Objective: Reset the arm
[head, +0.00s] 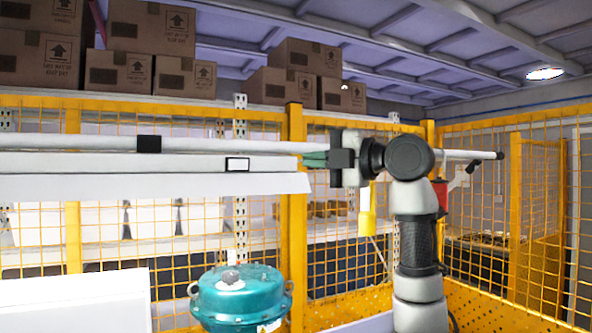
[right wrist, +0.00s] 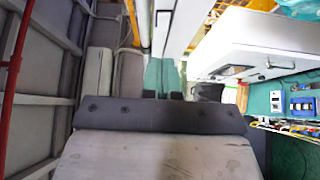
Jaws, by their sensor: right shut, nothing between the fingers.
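My right gripper (head: 314,159) is in the middle of the head view, with its green fingers pointing left. It is shut and empty. The fingers also show together in the right wrist view (right wrist: 161,76), beyond the grey gripper body. My right arm rises from the lower right to the gripper. A teal round housing (head: 240,300) with a grey cap stands below and left of the gripper, apart from it. My left gripper is not seen.
Pale horizontal beams (head: 150,184) fill the left side. A yellow mesh fence (head: 296,230) stands behind and at right. Cardboard boxes (head: 150,28) sit on a high shelf. The right wrist view shows a white cabinet (right wrist: 265,42) and a teal panel with blue devices (right wrist: 300,104).

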